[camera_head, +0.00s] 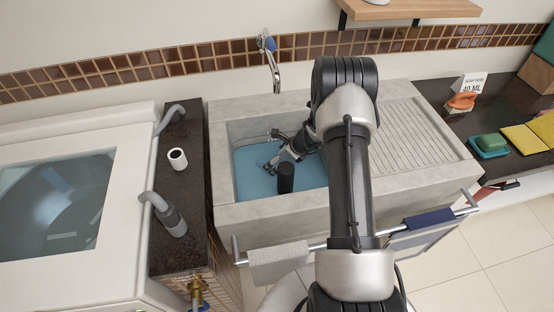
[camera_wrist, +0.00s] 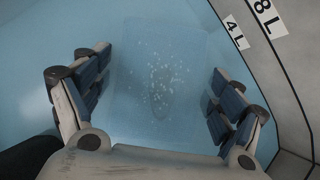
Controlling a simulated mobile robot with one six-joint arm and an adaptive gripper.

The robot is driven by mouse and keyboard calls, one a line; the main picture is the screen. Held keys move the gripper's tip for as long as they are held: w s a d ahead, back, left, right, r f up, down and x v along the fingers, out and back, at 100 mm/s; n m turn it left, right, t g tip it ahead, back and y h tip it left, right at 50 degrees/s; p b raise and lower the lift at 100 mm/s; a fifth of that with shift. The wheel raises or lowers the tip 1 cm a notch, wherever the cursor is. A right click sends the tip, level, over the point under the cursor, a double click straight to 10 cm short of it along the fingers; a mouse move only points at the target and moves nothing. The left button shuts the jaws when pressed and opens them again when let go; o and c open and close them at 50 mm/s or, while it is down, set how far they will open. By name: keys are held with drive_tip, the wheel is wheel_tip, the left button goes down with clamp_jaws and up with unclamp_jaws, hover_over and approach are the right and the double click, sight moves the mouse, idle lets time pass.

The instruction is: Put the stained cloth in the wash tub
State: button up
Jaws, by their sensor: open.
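The wash tub (camera_head: 222,160) is a grey stone basin holding blue water (camera_head: 252,182). My gripper (camera_head: 270,164) reaches down into the tub, near the water. In the wrist view my gripper (camera_wrist: 162,66) has its two fingers wide apart, with nothing between them. Below and between the fingers, a pale blue square cloth (camera_wrist: 190,45) lies spread in the water. It has a faint greyish stain in its middle and white specks over it. I cannot tell the cloth apart from the water in the head view.
A faucet (camera_head: 272,62) rises behind. A grey cloth (camera_head: 278,264) and a dark blue cloth (camera_head: 430,219) hang on the front rail. The ribbed drainboard (camera_head: 425,133) at right is clear.

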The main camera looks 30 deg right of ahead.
drive_tip(key=p+v, duration=0.2)
drive_tip(key=v, duration=0.5)
drive_tip(key=shift+s+r, duration=0.1)
drive_tip(key=shift+r, duration=0.05)
